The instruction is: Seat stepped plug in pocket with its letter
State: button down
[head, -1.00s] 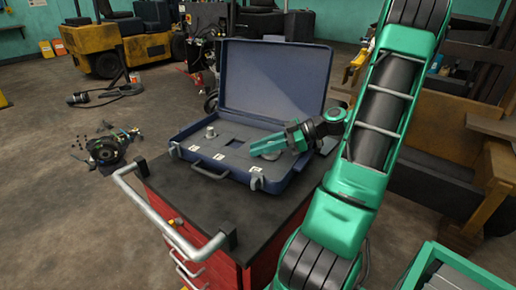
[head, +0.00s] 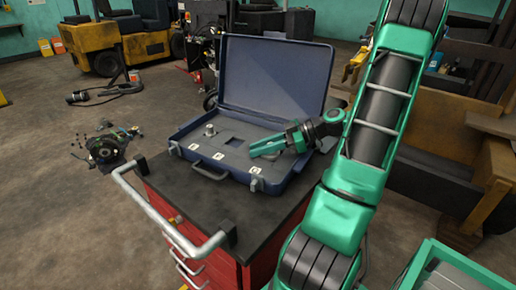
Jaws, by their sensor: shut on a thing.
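The blue case (head: 184,163) lies open on the cart, with a grey foam insert inside. A grey metal plug (head: 210,130) stands upright at the left of the foam. A dark square pocket (head: 234,141) shows empty near the middle. Small white letter labels (head: 217,156) line the front edge, too small to read surely. My gripper (head: 262,149) reaches in from the right, low over the right part of the foam. It is shut on a round grey piece (head: 270,155), likely a stepped plug, mostly hidden by the fingers. I cannot tell whether that piece sits in a pocket.
The case lid (head: 275,80) stands up behind the foam. The red cart (head: 200,238) has a dark top (head: 190,200), clear in front of the case, and a pale push handle (head: 170,225) at its left. Loose parts (head: 106,150) lie on the floor at left.

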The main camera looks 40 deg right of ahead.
jog(key=c, duration=1.5)
grip_release()
jog(key=v, duration=1)
jog(key=shift+s+d, duration=0.2)
jog(key=shift+s, duration=0.05)
